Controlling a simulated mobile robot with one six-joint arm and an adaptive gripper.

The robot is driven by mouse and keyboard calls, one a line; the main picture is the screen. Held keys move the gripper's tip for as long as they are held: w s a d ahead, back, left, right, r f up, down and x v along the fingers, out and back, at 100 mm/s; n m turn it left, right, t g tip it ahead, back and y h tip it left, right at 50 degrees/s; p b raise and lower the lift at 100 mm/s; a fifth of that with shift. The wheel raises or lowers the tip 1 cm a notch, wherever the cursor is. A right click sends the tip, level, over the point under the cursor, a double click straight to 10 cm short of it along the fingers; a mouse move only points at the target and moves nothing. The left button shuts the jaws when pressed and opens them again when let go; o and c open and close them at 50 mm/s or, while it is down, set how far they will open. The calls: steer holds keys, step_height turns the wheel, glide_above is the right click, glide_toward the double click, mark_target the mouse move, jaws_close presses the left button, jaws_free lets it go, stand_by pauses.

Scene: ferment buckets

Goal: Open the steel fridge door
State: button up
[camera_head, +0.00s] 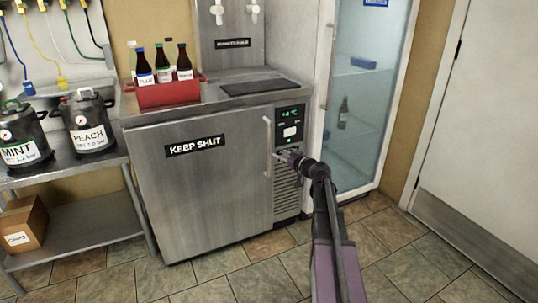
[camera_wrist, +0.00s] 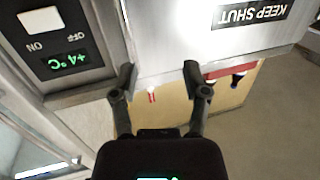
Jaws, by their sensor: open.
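The steel fridge door (camera_head: 205,185) is shut in the head view, with a black "KEEP SHUT" label (camera_head: 195,146) on it. Its vertical bar handle (camera_head: 267,147) runs along the right edge. My gripper (camera_head: 280,156) is just right of the handle, in front of the control panel (camera_head: 290,122); I cannot tell whether it touches anything. In the wrist view the open fingers of my gripper (camera_wrist: 158,80) have nothing clearly between them. The label (camera_wrist: 252,13) and panel (camera_wrist: 60,40) appear upside down there. The handle is not clear in that view.
A red crate (camera_head: 170,93) of bottles stands on the counter. A glass-door cabinet (camera_head: 360,100) stands to the right. A shelf with two kegs (camera_head: 88,125) and a cardboard box (camera_head: 24,222) is at left. The tiled floor (camera_head: 215,270) before the fridge is clear.

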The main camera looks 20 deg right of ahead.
steer(key=shift+m+t+h, duration=0.3)
steer(key=shift+t+h, duration=0.3)
steer(key=shift+h, duration=0.1)
steer(key=d+b, duration=0.1)
steer(key=d, duration=0.1)
steer(key=d+f, duration=0.1)
steer(key=d, duration=0.1)
steer(key=shift+w+d+f+b, duration=0.15)
steer(key=shift+w+f+b, duration=0.05)
steer(key=shift+b, duration=0.2)
steer(key=shift+w, duration=0.15)
steer(key=x, duration=1.3)
steer(key=shift+w, duration=0.2)
